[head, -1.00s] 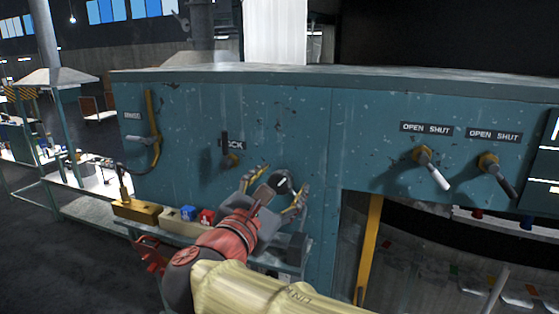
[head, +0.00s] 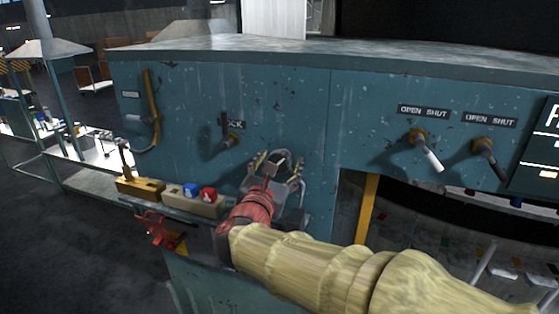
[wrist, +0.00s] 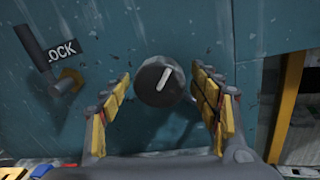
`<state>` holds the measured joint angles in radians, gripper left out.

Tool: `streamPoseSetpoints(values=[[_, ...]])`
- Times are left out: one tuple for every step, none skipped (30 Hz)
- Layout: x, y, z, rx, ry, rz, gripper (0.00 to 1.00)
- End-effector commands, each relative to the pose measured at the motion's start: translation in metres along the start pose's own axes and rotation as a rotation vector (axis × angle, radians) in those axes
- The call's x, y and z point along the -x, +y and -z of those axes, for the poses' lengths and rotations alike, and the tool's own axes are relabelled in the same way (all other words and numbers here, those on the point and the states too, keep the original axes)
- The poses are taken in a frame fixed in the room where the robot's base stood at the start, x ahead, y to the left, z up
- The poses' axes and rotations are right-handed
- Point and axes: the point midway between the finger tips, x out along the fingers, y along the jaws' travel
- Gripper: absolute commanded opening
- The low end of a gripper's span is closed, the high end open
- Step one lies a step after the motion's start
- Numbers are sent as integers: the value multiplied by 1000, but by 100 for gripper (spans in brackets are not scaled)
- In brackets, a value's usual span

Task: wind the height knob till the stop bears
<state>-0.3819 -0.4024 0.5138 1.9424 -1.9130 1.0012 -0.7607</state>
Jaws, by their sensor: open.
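The height knob, a round dark knob with a white pointer mark, is on the teal panel and shows in the wrist view (wrist: 158,82). Its mark tilts up to the right. My gripper (wrist: 165,90) is open, with one yellow-padded finger on each side of the knob and a visible gap on both sides. In the head view my gripper (head: 278,168) is in front of the panel, right of and below the lock lever, and hides most of the knob. I cannot see the stop.
The lock lever (head: 228,138) is left of the knob. Two valve levers, one white-handled (head: 428,153) and one dark-handled (head: 486,155), are at right. An opening lies below them.

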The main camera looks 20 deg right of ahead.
Motion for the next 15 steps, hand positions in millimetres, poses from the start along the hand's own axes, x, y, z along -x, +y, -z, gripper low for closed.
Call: streamPoseSetpoints(values=[[-2, 0, 0, 0, 0, 1, 62], [-2, 0, 0, 0, 0, 1, 62], [-2, 0, 0, -1, 0, 0, 62], [-2, 0, 0, -1, 0, 0, 62], [-2, 0, 0, -1, 0, 0, 62], [-2, 0, 0, -1, 0, 0, 62], [-2, 0, 0, -1, 0, 0, 62], [-2, 0, 0, -1, 0, 0, 62], [-2, 0, 0, -1, 0, 0, 60], [-2, 0, 0, -1, 0, 0, 59], [-2, 0, 0, -1, 0, 0, 57], [-2, 0, 0, -1, 0, 0, 55], [-2, 0, 0, -1, 0, 0, 53], [-2, 0, 0, -1, 0, 0, 51], [-2, 0, 0, -1, 0, 0, 49]])
